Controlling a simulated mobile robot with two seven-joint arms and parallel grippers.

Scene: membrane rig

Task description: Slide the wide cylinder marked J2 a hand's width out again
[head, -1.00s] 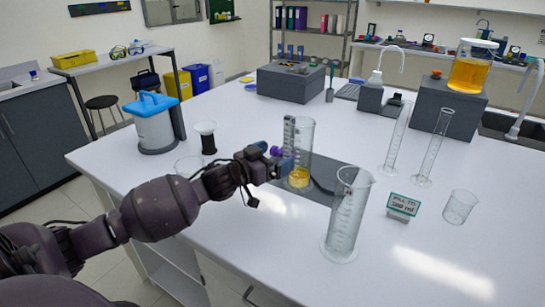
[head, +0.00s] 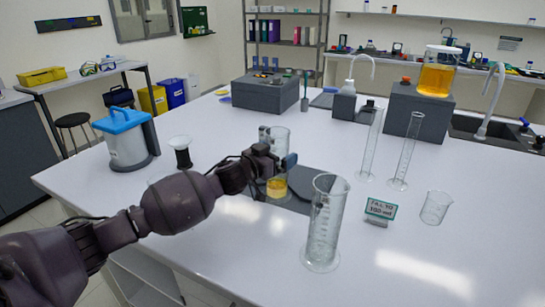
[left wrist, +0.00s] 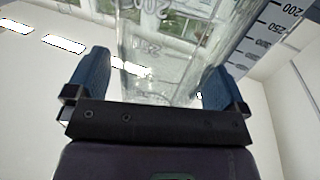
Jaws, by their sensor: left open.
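A wide clear cylinder with yellow liquid at its base (head: 277,187) stands upright on the dark mat on the bench. Another wide clear cylinder (head: 323,232), empty-looking, stands upright in front and to the right of it. No J2 mark is legible on either. My left gripper (head: 275,160) is at the cylinder with yellow liquid and partly hides it. In the left wrist view, the open blue fingers (left wrist: 150,82) stand on either side of a clear graduated glass wall (left wrist: 160,45). Whether they touch the glass is unclear. My right gripper is not in view.
A blue-lidded container (head: 126,140) and a white-topped black stand (head: 181,152) are to the left. The front right bench is clear.

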